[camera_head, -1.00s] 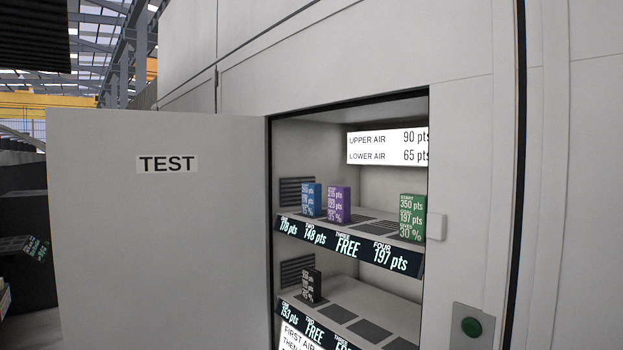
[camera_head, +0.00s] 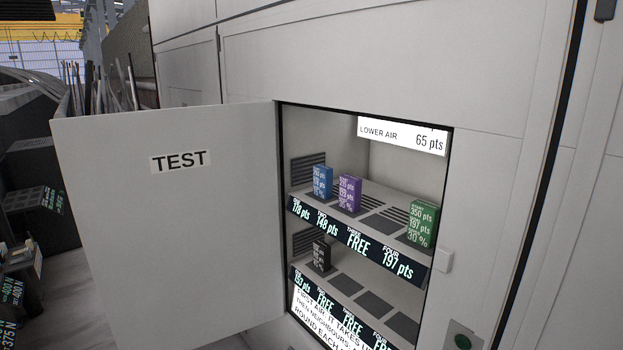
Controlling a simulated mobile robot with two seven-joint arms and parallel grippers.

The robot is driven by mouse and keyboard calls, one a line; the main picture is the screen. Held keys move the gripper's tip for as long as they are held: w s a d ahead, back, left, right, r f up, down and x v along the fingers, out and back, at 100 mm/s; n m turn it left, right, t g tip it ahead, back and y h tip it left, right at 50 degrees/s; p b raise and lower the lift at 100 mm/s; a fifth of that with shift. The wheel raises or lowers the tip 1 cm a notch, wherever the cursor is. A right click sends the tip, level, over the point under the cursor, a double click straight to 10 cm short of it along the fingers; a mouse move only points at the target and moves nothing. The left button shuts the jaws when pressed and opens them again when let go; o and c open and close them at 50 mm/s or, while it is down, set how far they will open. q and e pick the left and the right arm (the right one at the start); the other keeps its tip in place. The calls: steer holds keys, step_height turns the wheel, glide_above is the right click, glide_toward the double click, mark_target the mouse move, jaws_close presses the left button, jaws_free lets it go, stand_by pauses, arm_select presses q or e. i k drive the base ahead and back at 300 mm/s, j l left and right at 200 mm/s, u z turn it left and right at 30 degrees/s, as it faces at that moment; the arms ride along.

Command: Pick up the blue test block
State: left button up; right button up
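The blue test block (camera_head: 322,182) stands upright at the left end of the upper shelf (camera_head: 371,236) inside the open cabinet. Small white print covers its front face. A purple block (camera_head: 349,194) stands close to its right. A green block (camera_head: 422,224) stands at the right end of the same shelf. Neither of my grippers is in view.
The cabinet door (camera_head: 170,230), marked TEST, stands open on the left. A black block (camera_head: 321,256) stands on the lower shelf, at its left. Dark equipment (camera_head: 30,190) stands at far left.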

mark_target(322, 175)
steer(key=i+j+u, duration=0.1)
steer(key=i+j, duration=0.2)
steer(key=j, duration=0.2)
steer(key=i+j+u, duration=0.15)
steer(key=i+j, duration=0.2)
steer(key=j, duration=0.1)
